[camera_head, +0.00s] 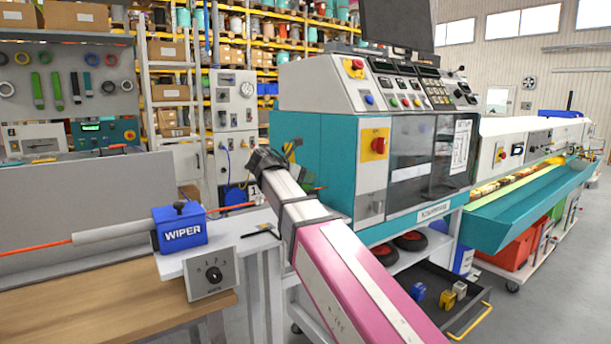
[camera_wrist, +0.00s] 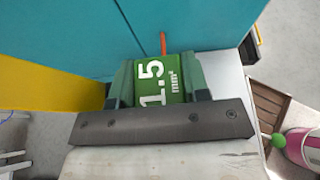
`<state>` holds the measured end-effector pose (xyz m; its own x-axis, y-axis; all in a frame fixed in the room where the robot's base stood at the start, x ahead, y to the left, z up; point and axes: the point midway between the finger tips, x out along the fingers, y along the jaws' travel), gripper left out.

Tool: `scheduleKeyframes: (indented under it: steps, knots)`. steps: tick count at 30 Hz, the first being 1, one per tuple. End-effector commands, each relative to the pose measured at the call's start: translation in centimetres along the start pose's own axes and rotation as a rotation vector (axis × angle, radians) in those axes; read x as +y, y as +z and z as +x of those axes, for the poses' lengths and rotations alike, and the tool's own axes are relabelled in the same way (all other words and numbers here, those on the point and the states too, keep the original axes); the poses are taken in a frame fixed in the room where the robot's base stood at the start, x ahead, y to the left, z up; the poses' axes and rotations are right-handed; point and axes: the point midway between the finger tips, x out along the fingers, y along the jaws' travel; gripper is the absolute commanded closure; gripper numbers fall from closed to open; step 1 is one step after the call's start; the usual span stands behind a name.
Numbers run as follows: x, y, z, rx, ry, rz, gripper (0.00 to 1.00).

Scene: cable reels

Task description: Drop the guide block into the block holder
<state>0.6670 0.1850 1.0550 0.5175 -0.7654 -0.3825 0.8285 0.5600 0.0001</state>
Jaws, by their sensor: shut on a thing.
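The guide block (camera_wrist: 168,82) is green with "1.5 mm²" in white and shows in the wrist view. My gripper (camera_wrist: 160,72) is shut on it, with a green finger on each side and a dark bar below. In the head view my gripper (camera_head: 264,160) is a dark shape in front of the teal machine, and the block cannot be made out there. An orange cable (camera_wrist: 163,43) shows just beyond the block. I cannot make out the block holder; my gripper and arm cover part of that area.
The teal machine (camera_head: 300,140) stands close behind my gripper. To the left are a blue WIPER box (camera_head: 180,228) on the cable line and a grey dial box (camera_head: 210,274). A dark open drawer (camera_head: 433,318) at lower right holds small blue, yellow and grey blocks.

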Motion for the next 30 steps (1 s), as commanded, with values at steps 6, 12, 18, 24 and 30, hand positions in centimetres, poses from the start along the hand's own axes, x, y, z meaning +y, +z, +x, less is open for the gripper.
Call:
scheduleKeyframes:
  steps: [6, 12, 18, 24, 30]
  knots:
    - [0.0, -0.6, 0.2, 0.0, 0.0, -0.001, 0.83]
    - [0.0, -1.0, 0.4, 0.0, 0.0, -0.001, 0.83]
    - [0.0, -1.4, 0.6, 0.0, 0.0, 0.0, 0.83]
    - [0.0, -1.9, 0.8, 0.0, 0.0, 0.0, 0.83]
    - [-0.1, -2.7, 1.1, 0.003, 0.0, -0.002, 0.83]
